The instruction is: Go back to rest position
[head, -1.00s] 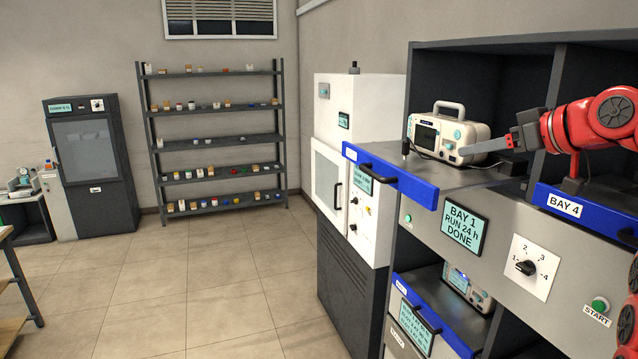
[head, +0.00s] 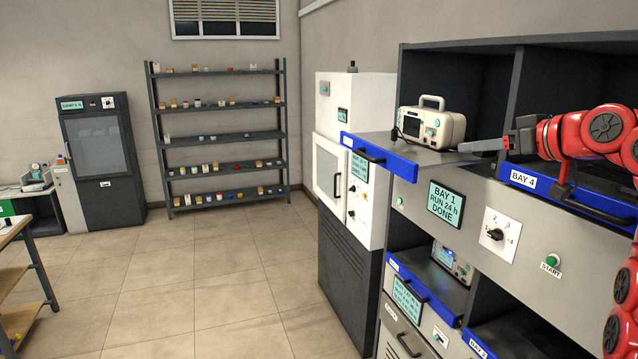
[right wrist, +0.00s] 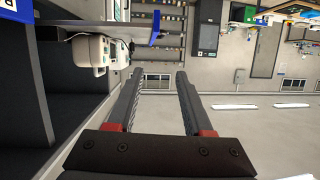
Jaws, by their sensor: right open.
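My right gripper (head: 466,147) reaches in from the right in the head view, in front of the rack's upper bays. Its two fingers stand apart with nothing between them in the right wrist view (right wrist: 160,76). A white monitor with a carry handle (head: 434,126) stands upright on the pulled-out blue-fronted shelf (head: 402,165), just left of the fingertips. The monitor also shows in the right wrist view (right wrist: 88,50), to the left of the fingers and apart from them. My left gripper is not in view.
The rack's panel has a "BAY 1 RUN 24 h DONE" screen (head: 446,204), a dial (head: 495,235) and a green start button (head: 553,260). Another monitor (head: 453,262) sits in a lower bay. A white cabinet (head: 352,160) stands left of the rack. Open floor (head: 220,285) lies further left.

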